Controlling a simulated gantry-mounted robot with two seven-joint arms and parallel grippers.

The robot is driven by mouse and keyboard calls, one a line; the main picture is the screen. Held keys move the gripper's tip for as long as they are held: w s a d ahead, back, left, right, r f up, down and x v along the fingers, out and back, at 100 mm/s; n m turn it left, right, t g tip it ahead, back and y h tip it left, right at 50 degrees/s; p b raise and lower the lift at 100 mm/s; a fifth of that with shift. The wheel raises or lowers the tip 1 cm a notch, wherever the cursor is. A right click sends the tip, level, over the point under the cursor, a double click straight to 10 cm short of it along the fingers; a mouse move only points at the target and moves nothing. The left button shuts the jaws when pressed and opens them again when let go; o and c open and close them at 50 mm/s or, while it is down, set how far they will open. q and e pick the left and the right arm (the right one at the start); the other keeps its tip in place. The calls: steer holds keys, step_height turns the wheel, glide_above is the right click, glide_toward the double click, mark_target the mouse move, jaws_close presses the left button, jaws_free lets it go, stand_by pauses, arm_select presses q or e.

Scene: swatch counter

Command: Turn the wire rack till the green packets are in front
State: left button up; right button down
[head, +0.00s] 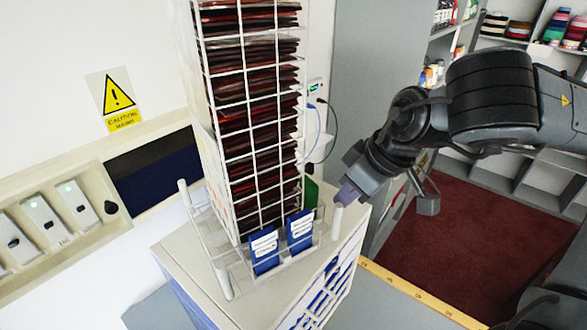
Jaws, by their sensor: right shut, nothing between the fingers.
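The tall white wire rack (246,95) stands on a white cabinet, with stacks of dark red packets (262,150) facing me. Two blue packets (264,250) stand at the foot of this face. A narrow green edge (310,193) shows at the rack's lower right side; most of whatever it belongs to is hidden. White upright pegs stand at the rack's base corners, one of them at the right (336,222). My right gripper (347,194) is shut and empty, close by the top of that right peg; I cannot tell whether they touch. My left gripper is out of view.
The cabinet (190,260) has blue-and-white slots on its right face. A wall panel with several white switches (45,218) and a yellow caution sign (118,98) are at the left. Cables (325,130) hang behind the rack. Shelves are at the right.

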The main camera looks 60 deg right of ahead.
steer(key=shift+a, duration=0.1)
steer(key=shift+s+a, duration=0.5)
steer(key=shift+a, duration=0.4)
steer(key=shift+a, duration=0.15)
steer(key=shift+s+a, duration=0.2)
steer(key=shift+a, duration=0.3)
steer(key=shift+s+a, duration=0.15)
steer(key=shift+a, duration=0.3)
